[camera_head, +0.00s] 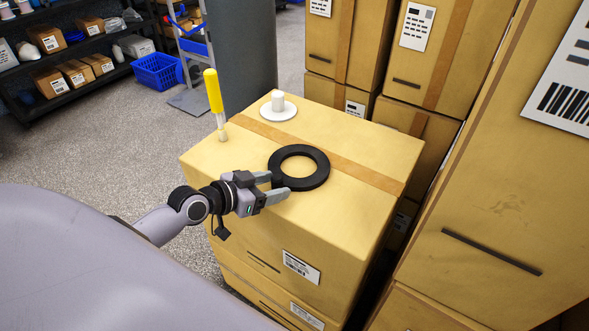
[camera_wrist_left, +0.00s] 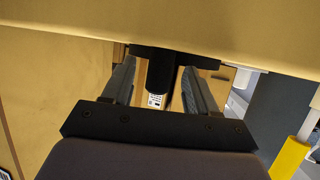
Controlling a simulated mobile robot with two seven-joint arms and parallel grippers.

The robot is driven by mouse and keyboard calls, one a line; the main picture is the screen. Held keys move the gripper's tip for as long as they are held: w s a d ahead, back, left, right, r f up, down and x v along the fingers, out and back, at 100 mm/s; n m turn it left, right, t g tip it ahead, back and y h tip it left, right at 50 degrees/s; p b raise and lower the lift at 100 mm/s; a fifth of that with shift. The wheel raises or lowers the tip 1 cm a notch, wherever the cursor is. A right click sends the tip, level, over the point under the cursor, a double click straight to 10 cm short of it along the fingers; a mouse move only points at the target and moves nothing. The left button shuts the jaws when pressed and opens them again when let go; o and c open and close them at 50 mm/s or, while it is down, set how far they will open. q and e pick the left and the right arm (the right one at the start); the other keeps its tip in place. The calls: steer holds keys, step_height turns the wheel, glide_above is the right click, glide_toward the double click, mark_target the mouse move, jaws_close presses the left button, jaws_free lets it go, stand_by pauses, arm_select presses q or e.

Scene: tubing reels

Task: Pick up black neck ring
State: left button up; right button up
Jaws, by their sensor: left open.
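The black neck ring (camera_head: 318,180) lies flat on top of a cardboard box (camera_head: 240,165) in the head view. My left gripper (camera_head: 279,186) is open at the ring's near-left side, low over the box top, with its fingertips by the rim. In the left wrist view, a dark part that looks like the ring (camera_wrist_left: 160,72) shows between the two fingers of the left gripper (camera_wrist_left: 160,85). I cannot tell whether the fingers touch it. My right gripper is not in view.
A white spool on a disc (camera_head: 278,108) stands at the back of the box top. A yellow-handled tool (camera_head: 213,92) stands upright at its left edge. Tall stacked cartons (camera_head: 480,190) rise close on the right. Shelves (camera_head: 75,55) and a blue basket (camera_head: 157,72) are far left.

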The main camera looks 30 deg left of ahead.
arm_select(q)
steer(key=shift+w, duration=0.1)
jaws_close()
